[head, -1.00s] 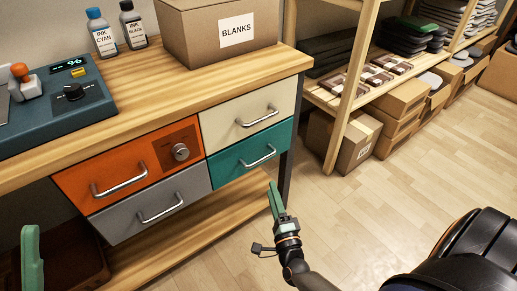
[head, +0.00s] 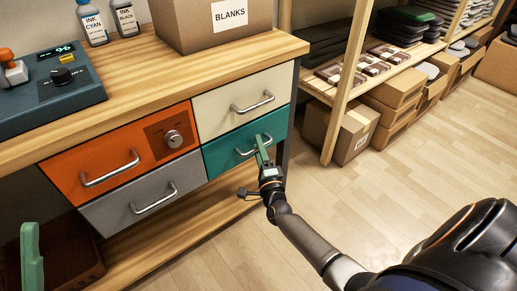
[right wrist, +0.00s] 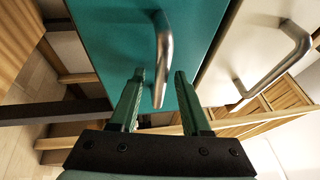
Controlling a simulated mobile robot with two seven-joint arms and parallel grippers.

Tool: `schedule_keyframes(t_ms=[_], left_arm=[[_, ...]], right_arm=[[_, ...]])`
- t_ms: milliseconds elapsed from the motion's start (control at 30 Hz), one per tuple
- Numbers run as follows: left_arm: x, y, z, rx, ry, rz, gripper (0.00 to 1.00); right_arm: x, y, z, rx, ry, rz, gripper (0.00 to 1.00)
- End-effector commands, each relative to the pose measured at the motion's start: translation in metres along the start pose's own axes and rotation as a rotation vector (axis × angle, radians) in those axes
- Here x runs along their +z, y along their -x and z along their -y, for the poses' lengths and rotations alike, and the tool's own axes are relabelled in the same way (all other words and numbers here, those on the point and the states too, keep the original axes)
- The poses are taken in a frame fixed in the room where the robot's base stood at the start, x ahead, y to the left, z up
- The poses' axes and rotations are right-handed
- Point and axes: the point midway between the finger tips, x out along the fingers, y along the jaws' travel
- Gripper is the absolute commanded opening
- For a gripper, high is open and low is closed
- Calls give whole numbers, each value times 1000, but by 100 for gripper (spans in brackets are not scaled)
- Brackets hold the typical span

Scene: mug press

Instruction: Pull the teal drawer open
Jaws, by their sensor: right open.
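The teal drawer (head: 222,152) is at the lower right of the bench's drawer block in the head view, flush with its neighbours. It also shows in the right wrist view (right wrist: 110,40), with its silver bar handle (right wrist: 164,55). My right gripper (head: 261,143) is at this handle. In the right wrist view its green fingers (right wrist: 160,74) are open, one on each side of the handle's near end, not closed on it. In the head view the fingers hide part of the handle. A green finger of my left gripper (head: 31,255) shows at the lower left.
The cream drawer (head: 215,107) is directly above, with its own handle. The orange drawer (head: 100,160) and grey drawer (head: 115,208) are to the left. A wooden shelf rack (head: 345,90) with boxes stands at the right. The floor (head: 400,185) in front of it is clear.

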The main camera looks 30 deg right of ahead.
Motion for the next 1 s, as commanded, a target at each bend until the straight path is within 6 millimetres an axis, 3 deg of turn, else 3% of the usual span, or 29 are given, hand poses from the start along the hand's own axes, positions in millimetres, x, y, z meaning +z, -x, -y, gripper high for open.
schedule_keyframes(t_ms=[167,600,1000], left_arm=[[0,0,0,0,0,0,50],[0,0,0,0,0,0,50],[0,0,0,0,1,0,50]], right_arm=[[0,0,0,0,1,0,47],[0,0,0,0,1,0,0],[0,0,0,0,0,0,0]])
